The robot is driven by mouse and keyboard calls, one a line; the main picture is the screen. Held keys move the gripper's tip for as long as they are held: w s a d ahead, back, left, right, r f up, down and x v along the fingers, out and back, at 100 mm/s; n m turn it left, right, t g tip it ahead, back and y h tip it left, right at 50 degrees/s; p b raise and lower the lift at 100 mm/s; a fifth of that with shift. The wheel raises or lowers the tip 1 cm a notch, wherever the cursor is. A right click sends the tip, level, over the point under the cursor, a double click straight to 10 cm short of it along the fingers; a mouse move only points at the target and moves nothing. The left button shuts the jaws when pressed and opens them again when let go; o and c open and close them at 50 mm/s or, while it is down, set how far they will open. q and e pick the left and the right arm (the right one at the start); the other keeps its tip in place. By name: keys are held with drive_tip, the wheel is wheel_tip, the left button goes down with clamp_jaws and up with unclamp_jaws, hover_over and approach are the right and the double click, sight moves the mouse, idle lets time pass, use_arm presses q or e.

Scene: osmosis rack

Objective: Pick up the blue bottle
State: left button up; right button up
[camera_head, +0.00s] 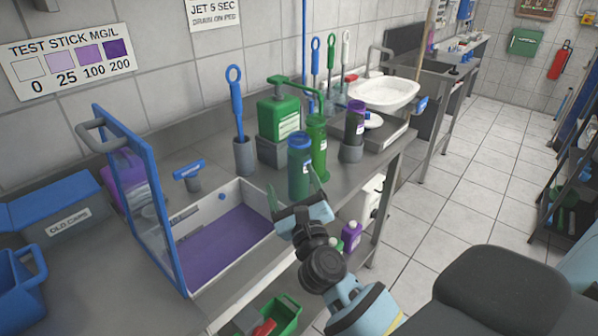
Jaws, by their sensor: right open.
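The blue bottle (299,168) stands upright on the steel counter, just right of the white tray with the purple floor. Its body is dark teal-blue with a blue cap and a small white label. My right gripper (296,189) reaches up from the counter's front side with its jaws open and empty. Its two fingers show left and right of the bottle's lower part. I cannot tell whether the bottle is between them in depth or whether they touch it. The bottle's base is partly hidden by the gripper. My left gripper is not in view.
A green bottle (317,148) stands close behind the blue one, near a green pump bottle (279,117). A purple bottle (355,122) in a grey holder is to the right. The white tray (262,195) and a blue-framed clear panel (150,200) are left. Counter front is narrow.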

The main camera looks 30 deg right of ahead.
sight(301, 169)
drive_tip(key=w+d+m+g+h, duration=0.1)
drive_tip(key=m, duration=0.1)
drive_tip(key=w+d+f+m+g+h, duration=0.1)
drive_tip(key=d+m, duration=0.1)
drive_tip(key=m, duration=0.1)
drive_tip(key=w+d+m+g+h, duration=0.1)
drive_tip(key=m+g, duration=0.1)
drive_tip(key=shift+w+d+f+m, duration=0.1)
drive_tip(key=shift+d+f+m, duration=0.2)
drive_tip(key=shift+f, duration=0.05)
drive_tip(key=shift+w+d+f+m+g, duration=0.2)
drive_tip(key=shift+d+f+m+g, duration=0.1)
drive_tip(key=shift+m+g, duration=0.25)
drive_tip(key=shift+x, duration=1.3)
drive_tip(key=shift+w+d+r, duration=0.1)
drive_tip(key=shift+w+r, duration=0.1)
drive_tip(key=shift+w, duration=0.1)
drive_tip(key=shift+x, duration=2.25)
drive_tip(key=c, duration=1.1)
drive_tip(key=shift+o, duration=0.2)
drive_tip(key=shift+r, duration=0.15)
